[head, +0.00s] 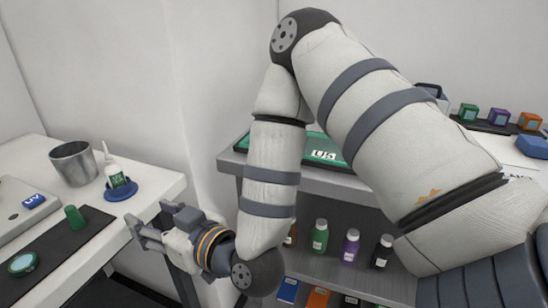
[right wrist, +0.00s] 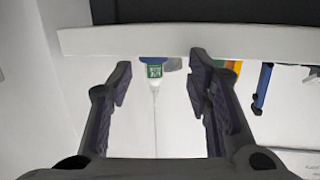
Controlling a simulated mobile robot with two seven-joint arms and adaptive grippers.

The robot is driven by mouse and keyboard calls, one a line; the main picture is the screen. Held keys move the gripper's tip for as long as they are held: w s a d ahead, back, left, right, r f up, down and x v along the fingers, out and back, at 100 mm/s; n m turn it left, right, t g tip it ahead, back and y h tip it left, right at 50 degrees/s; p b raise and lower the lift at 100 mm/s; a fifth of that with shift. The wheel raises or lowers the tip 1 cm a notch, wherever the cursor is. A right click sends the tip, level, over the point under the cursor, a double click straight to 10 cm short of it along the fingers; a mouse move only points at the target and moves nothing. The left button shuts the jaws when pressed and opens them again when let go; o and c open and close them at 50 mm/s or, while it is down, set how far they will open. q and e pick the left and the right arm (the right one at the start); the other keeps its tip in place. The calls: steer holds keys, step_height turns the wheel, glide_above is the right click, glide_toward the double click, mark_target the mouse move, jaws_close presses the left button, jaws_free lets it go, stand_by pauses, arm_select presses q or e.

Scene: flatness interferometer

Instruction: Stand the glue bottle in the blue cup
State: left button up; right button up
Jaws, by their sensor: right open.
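The white glue bottle (head: 113,170), with a green label and thin nozzle, stands near the right edge of the left bench. Its base meets a low, round blue piece (head: 121,194), which looks like the blue cup; I cannot tell how deep the base sits. My right gripper (head: 150,224) is open and empty, off the bench edge, in front and right of the bottle. In the right wrist view the bottle (right wrist: 154,74) appears upside down between the open fingers (right wrist: 159,78), farther off and touching neither. My left gripper is not in view.
A metal beaker (head: 73,164) stands left of the bottle. A green piece (head: 74,217) and a round green-topped container (head: 22,263) are on a black mat (head: 60,248). A shelf with several small bottles (head: 320,237) stands right, behind my right arm.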

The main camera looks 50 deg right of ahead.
steer(key=s+f+g, duration=0.4)
steer(key=s+f, duration=0.2)
steer(key=f, duration=0.3)
steer(key=s+f+g, duration=0.4)
steer(key=s+f, duration=0.2)
steer(key=f, duration=0.3)
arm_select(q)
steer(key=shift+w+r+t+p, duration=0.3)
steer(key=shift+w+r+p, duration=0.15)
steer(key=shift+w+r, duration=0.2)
arm_select(e)
steer(key=s+d+f+g, duration=0.1)
steer(key=s+f+g, duration=0.2)
steer(key=s, duration=0.6)
steer(key=s+d+f+m+g+h, duration=0.1)
steer(key=s+d+f+g, duration=0.1)
steer(key=s, duration=0.7)
steer(key=s+d+f+g+h, duration=0.1)
steer(key=s+f+g, duration=0.3)
steer(key=s, duration=0.5)
steer(key=shift+s+d+m+g, duration=0.15)
steer(key=shift+d+m+g, duration=0.25)
steer(key=shift+g, duration=0.4)
